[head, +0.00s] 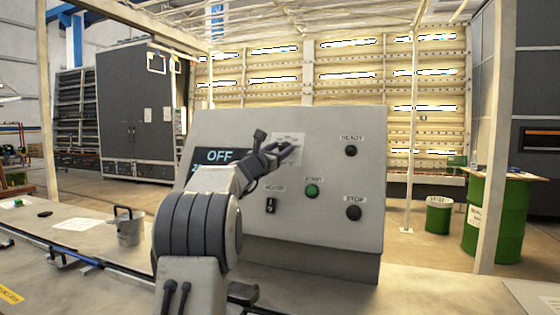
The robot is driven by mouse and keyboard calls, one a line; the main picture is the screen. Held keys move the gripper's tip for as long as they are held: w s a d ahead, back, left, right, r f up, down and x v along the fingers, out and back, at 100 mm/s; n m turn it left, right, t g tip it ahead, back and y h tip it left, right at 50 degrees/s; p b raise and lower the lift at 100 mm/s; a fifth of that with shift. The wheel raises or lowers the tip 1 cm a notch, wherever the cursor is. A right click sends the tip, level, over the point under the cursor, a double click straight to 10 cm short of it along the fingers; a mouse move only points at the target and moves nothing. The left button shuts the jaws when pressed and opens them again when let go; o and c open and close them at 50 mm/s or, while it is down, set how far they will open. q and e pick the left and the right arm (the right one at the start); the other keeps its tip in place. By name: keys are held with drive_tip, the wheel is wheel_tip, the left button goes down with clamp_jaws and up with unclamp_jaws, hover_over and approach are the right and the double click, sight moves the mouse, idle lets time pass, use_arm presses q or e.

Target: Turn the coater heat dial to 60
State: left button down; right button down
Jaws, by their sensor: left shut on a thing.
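The grey sloped control panel (335,235) stands on the bench in the middle of the head view. My left arm reaches up in front of it. My left gripper (286,153) is at the panel's upper middle, over a pale label plate (291,139), and is shut on the coater heat dial. The dial itself is mostly hidden by the fingers, so its pointer cannot be read. A dark display (219,156) left of the gripper reads OFF; a second line below it is mostly covered by my arm. My right gripper is out of view.
A metal pot (128,228) stands on the bench at left. Green drums (496,215) stand at right.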

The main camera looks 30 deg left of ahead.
use_arm(q)
drive_tip(key=shift+f+n, duration=0.1)
drive_tip(key=shift+n, duration=0.3)
drive_tip(key=shift+y, duration=0.3)
drive_tip(key=shift+c, duration=1.4)
unclamp_jaws()
drive_tip(key=b+v, duration=0.4)
drive_tip(key=v, duration=0.6)
drive_tip(key=shift+s, duration=0.2)
